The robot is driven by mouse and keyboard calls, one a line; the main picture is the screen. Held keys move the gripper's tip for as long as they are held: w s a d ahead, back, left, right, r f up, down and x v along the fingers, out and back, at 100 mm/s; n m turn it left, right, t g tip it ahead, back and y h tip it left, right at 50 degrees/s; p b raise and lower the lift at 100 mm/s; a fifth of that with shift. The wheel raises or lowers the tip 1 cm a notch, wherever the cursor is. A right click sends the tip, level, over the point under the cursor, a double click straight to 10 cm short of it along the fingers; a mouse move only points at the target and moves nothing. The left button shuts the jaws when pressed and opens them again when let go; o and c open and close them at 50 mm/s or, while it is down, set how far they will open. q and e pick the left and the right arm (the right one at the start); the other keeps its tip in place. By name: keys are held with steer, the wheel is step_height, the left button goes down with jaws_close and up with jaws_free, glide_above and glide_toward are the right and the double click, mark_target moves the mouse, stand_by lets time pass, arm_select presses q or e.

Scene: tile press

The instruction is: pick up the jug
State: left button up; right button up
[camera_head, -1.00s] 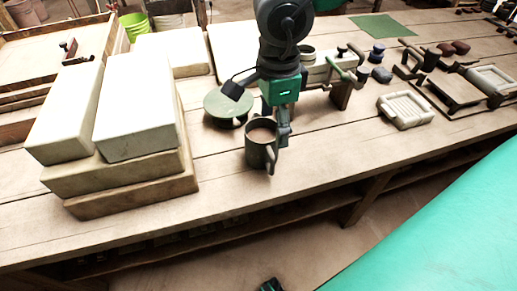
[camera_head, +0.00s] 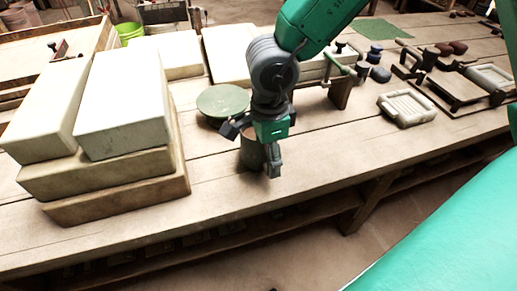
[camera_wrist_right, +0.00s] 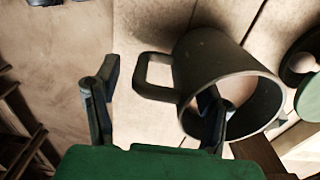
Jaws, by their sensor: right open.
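The jug (camera_head: 250,152) is a dark green cylinder standing upright on the wooden bench, partly hidden by my right gripper in the head view. The right wrist view shows the jug (camera_wrist_right: 200,62) with its open mouth and its loop handle (camera_wrist_right: 152,78) facing the jaws. My right gripper (camera_wrist_right: 157,105) is open, with the handle ahead of the gap between its fingers. One finger overlaps the jug's mouth in that view; I cannot tell whether it is inside the rim or above it. My left gripper is not in view.
Large pale blocks (camera_head: 125,105) are stacked left of the jug. A round green disc (camera_head: 222,100) lies just behind it. A pale ribbed tray (camera_head: 407,107) and several tools stand to the right. The bench front near the jug is clear.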

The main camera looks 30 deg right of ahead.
steer(key=shift+r, duration=0.1)
jaws_close()
